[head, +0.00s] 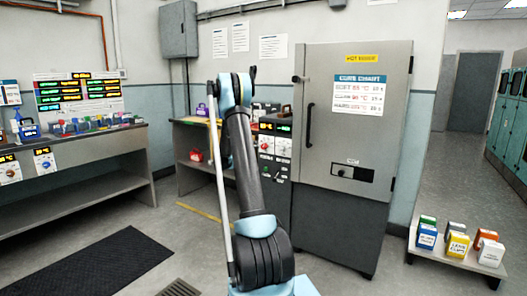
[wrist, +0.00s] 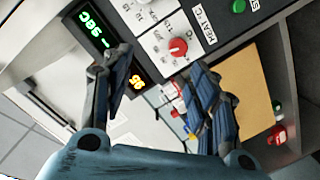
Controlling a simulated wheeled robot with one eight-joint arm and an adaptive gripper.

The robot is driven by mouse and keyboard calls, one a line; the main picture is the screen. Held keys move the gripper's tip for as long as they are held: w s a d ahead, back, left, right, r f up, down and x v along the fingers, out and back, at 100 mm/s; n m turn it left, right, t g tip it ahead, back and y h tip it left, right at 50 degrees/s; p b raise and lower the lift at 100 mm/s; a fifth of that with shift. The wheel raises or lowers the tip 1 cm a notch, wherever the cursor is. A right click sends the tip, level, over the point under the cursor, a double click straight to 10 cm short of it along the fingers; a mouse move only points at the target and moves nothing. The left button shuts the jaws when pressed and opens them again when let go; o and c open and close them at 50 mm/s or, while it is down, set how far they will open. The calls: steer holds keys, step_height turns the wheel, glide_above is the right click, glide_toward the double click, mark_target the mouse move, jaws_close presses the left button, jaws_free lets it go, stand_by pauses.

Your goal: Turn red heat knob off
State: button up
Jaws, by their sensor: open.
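The red heat knob (wrist: 178,47) sits on a white panel in the wrist view, with a "HEAT °C" label (wrist: 205,22) beside it. The panel looks tilted in this view. The knob has a pale pointer mark. My gripper (wrist: 163,65) is open, its two dark jointed fingers spread, with the knob seen beyond the gap between the tips. I see no contact with the knob. In the head view, the control panel (head: 274,148) stands just left of the oven door, and my arm hides most of my gripper.
The grey oven (head: 352,130) has a door handle (head: 309,125). A bench (head: 130,165) stands left. A low rack (head: 455,258) with coloured boxes stands right.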

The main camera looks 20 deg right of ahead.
mark_target(263, 148)
steer(key=w+f+t, duration=0.1)
steer(key=w+f, duration=0.4)
steer(key=shift+n+h, duration=0.3)
steer(key=shift+h, duration=0.1)
steer(key=x, duration=1.7)
steer(key=shift+w+d+r, duration=0.15)
steer(key=shift+d+r, duration=0.05)
steer(key=shift+r, duration=0.1)
steer(key=c, duration=1.1)
